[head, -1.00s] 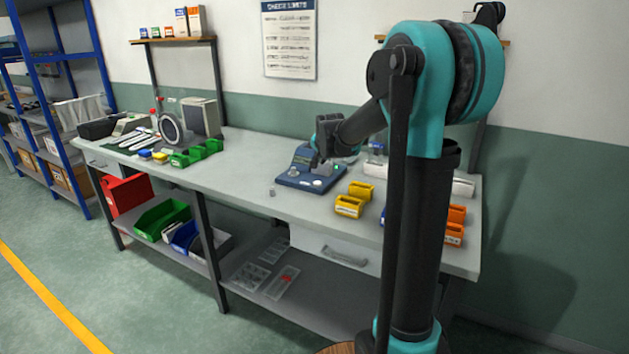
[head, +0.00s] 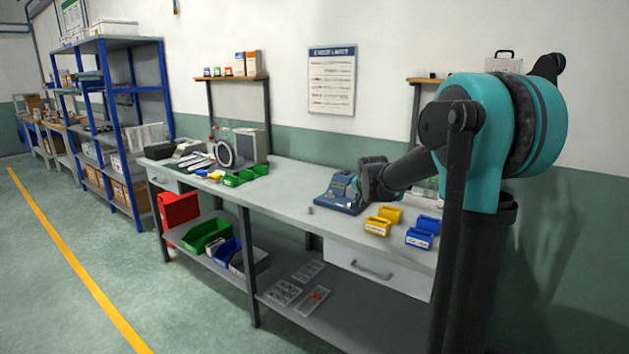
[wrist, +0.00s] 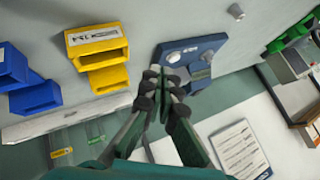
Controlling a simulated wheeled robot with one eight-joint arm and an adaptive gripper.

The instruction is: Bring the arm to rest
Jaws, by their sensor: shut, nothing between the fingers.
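My gripper (wrist: 163,76) shows in the wrist view with its fingertips together and nothing between them. In the head view my arm reaches left over the bench, its wrist end in front of the blue device (head: 338,203). The fingertips are hard to make out there. In the wrist view the blue device (wrist: 205,57) lies beyond and right of the fingertips, and the gripper looks apart from it. The workbench (head: 300,187) runs along the wall below my arm.
Yellow bins (head: 378,226) and blue bins (head: 420,239) stand on the bench near my arm. A small grey cylinder (wrist: 236,12) stands near the device. Green bins (head: 240,177) and other equipment occupy the far left end. A wall poster (head: 331,80) hangs behind. The floor (head: 60,290) in front is clear.

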